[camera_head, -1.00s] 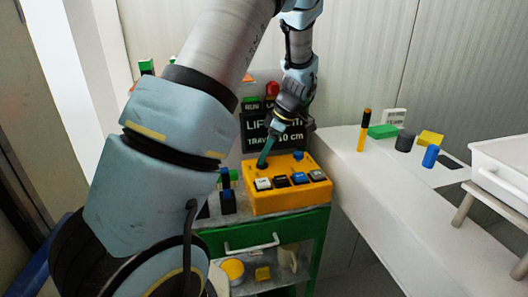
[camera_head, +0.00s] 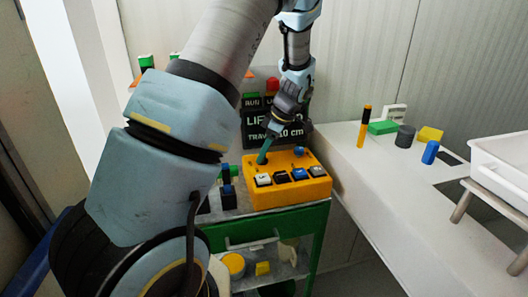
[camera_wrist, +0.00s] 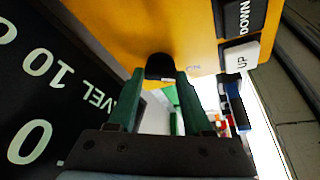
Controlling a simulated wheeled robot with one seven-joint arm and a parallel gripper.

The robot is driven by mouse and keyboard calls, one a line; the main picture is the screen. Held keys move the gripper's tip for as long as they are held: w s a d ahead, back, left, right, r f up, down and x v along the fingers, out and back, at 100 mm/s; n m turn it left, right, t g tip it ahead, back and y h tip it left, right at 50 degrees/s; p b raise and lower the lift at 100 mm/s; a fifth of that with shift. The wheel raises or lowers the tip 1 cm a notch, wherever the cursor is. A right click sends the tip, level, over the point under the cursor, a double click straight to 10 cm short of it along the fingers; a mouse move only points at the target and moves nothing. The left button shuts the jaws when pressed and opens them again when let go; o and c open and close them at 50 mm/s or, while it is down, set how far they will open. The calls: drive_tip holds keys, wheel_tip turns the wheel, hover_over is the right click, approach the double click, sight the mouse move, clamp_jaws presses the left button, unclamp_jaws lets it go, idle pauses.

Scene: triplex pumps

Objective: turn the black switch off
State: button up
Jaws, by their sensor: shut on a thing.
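The black switch (camera_wrist: 160,66) is a small rounded knob on the face of the yellow control box (camera_wrist: 110,25). A small label is printed beside it, to its right in the wrist view. My gripper (camera_wrist: 160,75) has its two green fingers on either side of the switch, shut on it. In the head view my gripper (camera_head: 263,157) reaches down to the back left of the yellow box (camera_head: 290,193), and its fingers hide the switch there. The white UP button (camera_wrist: 237,59) and the black DOWN button (camera_wrist: 238,18) are to the right of the switch.
A blue knob (camera_head: 299,151) and a row of several buttons share the box, close to my fingers. A dark sign (camera_head: 285,126) stands right behind it. The box sits on a green cart (camera_head: 310,222). A white counter (camera_head: 385,185) with several small objects is on the right.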

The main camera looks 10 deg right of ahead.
drive_tip(key=shift+f+m+b, duration=0.1)
drive_tip(key=shift+m+b, duration=0.2)
drive_tip(key=shift+b, duration=0.1)
clamp_jaws()
drive_tip(key=shift+f+m+t+h+b, duration=0.1)
drive_tip(key=shift+m+t+h+b, duration=0.2)
drive_tip(key=shift+m+b, duration=0.7)
drive_tip(key=m+b, duration=0.2)
drive_tip(key=shift+s+t+h+b, duration=0.15)
drive_tip(key=shift+t+h+b, duration=0.15)
drive_tip(key=shift+t, duration=0.1)
drive_tip(key=m+h+b, duration=0.1)
drive_tip(key=m+b, duration=0.1)
drive_tip(key=m, duration=0.2)
drive_tip(key=shift+a+t, duration=0.15)
drive_tip(key=shift+t, duration=0.25)
drive_tip(key=shift+r+m+h+b, duration=0.2)
drive_tip(key=shift+m+h+b, duration=0.45)
drive_tip(key=shift+m, duration=1.05)
drive_tip(key=o, duration=0.9)
unclamp_jaws()
drive_tip(key=shift+o, duration=0.2)
